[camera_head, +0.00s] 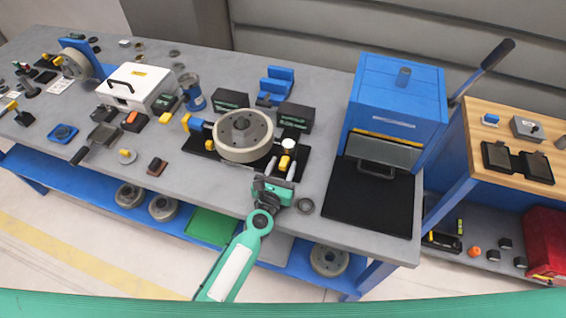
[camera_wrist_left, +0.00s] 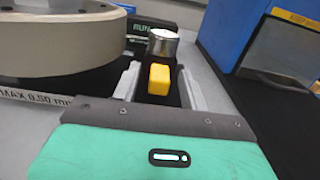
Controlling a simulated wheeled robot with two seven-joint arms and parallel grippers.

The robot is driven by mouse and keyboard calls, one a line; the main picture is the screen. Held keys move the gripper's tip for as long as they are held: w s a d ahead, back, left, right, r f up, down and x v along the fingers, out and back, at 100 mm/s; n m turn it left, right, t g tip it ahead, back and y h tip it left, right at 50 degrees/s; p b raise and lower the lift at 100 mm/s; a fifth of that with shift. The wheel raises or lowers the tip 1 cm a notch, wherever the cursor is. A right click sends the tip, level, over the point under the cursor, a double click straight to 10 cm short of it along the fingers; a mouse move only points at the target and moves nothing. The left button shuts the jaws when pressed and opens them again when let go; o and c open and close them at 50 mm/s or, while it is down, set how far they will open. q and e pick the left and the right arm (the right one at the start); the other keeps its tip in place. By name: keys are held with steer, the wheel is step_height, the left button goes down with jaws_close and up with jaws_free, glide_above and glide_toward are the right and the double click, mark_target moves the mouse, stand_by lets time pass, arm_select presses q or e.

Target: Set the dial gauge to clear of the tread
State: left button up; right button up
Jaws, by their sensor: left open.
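The dial gauge (camera_head: 289,146) has a pale round top, a dark body and a yellow tab (camera_head: 284,163). It stands on a black base right of the cream wheel (camera_head: 232,153), whose outer rim is the tread. In the left wrist view the gauge's silver top (camera_wrist_left: 163,40) and yellow tab (camera_wrist_left: 159,79) show, with the wheel (camera_wrist_left: 60,45) at the left. I cannot tell whether the gauge touches the tread. My left gripper (camera_head: 280,171) is open, its fingers (camera_wrist_left: 160,78) on either side of the yellow tab. My right gripper is out of view.
A blue press-like cabinet (camera_head: 398,85) with a black mat (camera_head: 370,200) stands to the right. Dark green-labelled boxes (camera_head: 295,117) sit behind the gauge. A yellow-and-blue clamp (camera_head: 194,124) is left of the wheel.

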arm_select(q)
steer(key=shift+w+d, duration=0.2)
steer(key=shift+w, duration=0.3)
jaws_close()
steer(key=shift+s+d+b, duration=0.2)
steer(key=shift+s+d, duration=0.1)
steer(key=shift+d, duration=0.55)
steer(key=shift+s+d+b, duration=0.15)
steer(key=shift+s+d, duration=0.1)
steer(key=shift+d, duration=0.55)
steer(key=shift+c, duration=1.5)
jaws_free()
steer(key=o, duration=0.3)
steer(key=shift+d, duration=0.1)
steer(key=shift+s, duration=0.1)
